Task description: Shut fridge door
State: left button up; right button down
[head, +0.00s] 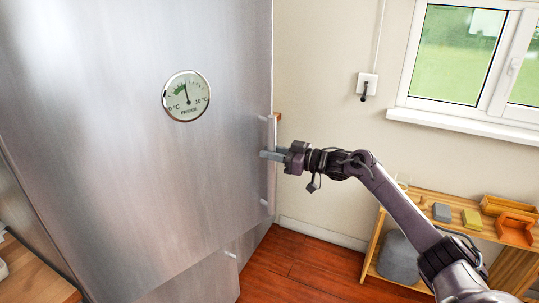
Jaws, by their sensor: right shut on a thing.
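The fridge door (110,130) is a large brushed-steel panel filling the left half of the head view, with a round thermometer dial (186,96) on it. Its handle (271,185) is a slim vertical bar along the door's right edge. My right gripper (273,155) is at the handle, with its fingers shut on the bar. My left gripper is not in view.
A wooden counter (30,273) is at the lower left. Red wooden floor (300,267) is clear near the fridge.

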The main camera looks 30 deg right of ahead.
jog(key=shift+w, duration=0.1)
dwell(0.3)
jog(key=c, duration=1.3)
grip_release()
jog(key=b+v, duration=0.2)
jog(key=v, duration=0.5)
jog(key=shift+s+d, duration=0.3)
jog(key=shift+f, duration=0.1)
